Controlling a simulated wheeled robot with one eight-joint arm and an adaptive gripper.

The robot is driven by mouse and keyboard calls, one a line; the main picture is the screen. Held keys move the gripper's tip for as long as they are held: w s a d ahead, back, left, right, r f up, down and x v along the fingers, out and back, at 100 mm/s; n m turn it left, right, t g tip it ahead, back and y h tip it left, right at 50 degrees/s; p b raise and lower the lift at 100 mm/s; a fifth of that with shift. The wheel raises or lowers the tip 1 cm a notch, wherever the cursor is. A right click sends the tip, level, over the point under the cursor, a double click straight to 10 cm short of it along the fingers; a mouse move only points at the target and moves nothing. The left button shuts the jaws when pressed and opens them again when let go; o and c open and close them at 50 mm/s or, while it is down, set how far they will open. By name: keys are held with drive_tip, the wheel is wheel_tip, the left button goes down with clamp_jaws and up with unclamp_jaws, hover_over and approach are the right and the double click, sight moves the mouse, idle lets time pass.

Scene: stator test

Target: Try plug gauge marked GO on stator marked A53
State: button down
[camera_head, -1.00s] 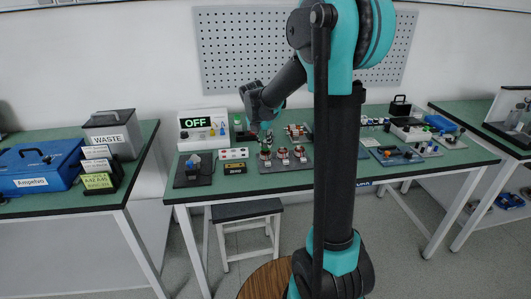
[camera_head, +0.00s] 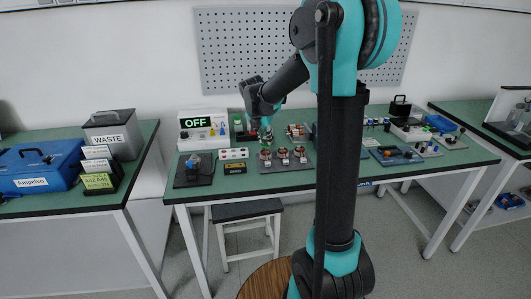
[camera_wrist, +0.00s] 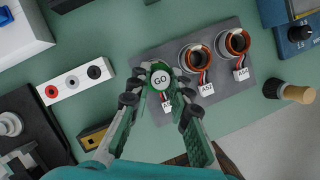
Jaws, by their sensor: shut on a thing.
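The plug gauge (camera_wrist: 161,77) shows its round white end marked GO in the wrist view. My gripper (camera_wrist: 160,88) is shut on it, one finger on each side. The gauge is over the leftmost stator on a dark grey board (camera_wrist: 226,101). That stator is mostly hidden; its white tag (camera_wrist: 168,106) starts with A, the rest unclear. I cannot tell whether the gauge is inside its bore. Two other copper-wound stators, a middle one (camera_wrist: 194,57) and a right one (camera_wrist: 233,43), stand beside it with small tags. In the head view my gripper (camera_head: 265,138) is above the board's left end.
A white block with red, white and black sockets (camera_wrist: 76,84) lies left of the board. A wooden-handled tool (camera_wrist: 296,93) and a blue device (camera_wrist: 298,38) are at right. The OFF display unit (camera_head: 203,129) stands behind on the green bench.

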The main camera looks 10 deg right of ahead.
sight(265, 138)
drive_tip(key=shift+r, duration=0.2)
drive_tip(key=shift+r, duration=0.35)
drive_tip(key=shift+r, duration=0.15)
drive_tip(key=shift+r, duration=2.45)
